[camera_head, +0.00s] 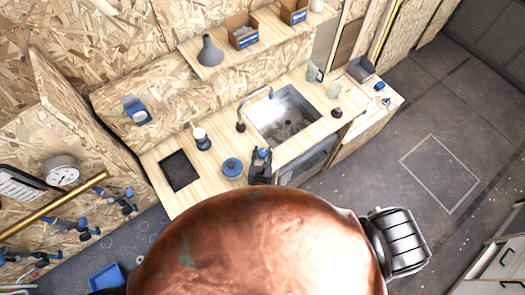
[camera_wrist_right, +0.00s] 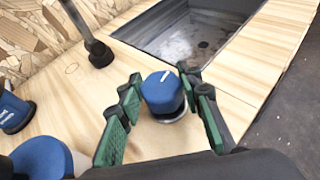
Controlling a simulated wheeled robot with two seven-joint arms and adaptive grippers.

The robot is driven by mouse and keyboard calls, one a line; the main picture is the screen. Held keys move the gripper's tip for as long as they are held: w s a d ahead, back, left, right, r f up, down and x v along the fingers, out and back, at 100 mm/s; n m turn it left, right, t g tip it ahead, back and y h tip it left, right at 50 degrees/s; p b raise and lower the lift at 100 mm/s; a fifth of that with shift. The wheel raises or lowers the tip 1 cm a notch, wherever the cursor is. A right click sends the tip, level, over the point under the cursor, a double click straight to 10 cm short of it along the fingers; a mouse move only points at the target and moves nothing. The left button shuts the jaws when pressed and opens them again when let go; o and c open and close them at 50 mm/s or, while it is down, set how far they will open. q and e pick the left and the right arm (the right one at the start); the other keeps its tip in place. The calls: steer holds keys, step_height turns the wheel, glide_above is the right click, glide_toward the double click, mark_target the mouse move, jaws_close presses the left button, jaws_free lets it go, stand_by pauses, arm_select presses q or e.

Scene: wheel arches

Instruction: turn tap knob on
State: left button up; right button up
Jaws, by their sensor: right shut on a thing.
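The tap knob (camera_wrist_right: 163,92) is a blue, round knob with a white mark on top and a metal base, standing on the wooden counter. My right gripper (camera_wrist_right: 160,75) is shut on it, with one green-padded finger on each side. In the head view my right gripper (camera_head: 260,166) is small and dark, at the counter's front by the sink. The tap (camera_head: 251,103) is a thin grey curved spout over the sink (camera_head: 287,116); its base shows in the right wrist view (camera_wrist_right: 98,52). I see no water flowing. My left gripper is not in view.
A round blue-topped item (camera_head: 232,167) and a blue-and-white bottle (camera_head: 201,139) stand left of the gripper. A dark square panel (camera_head: 179,170) lies further left. A large copper-coloured rounded shape (camera_head: 265,245) hides the lower middle. Open floor (camera_head: 430,120) lies right.

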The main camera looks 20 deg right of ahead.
steer(key=shift+m+g+h, duration=0.7)
steer(key=shift+m+h, duration=0.5)
steer(key=shift+h, duration=0.1)
steer(key=o, duration=1.2)
steer(key=shift+c, duration=0.2)
steer(key=shift+s, duration=0.1)
steer(key=v, duration=1.2)
steer(key=shift+f, duration=0.1)
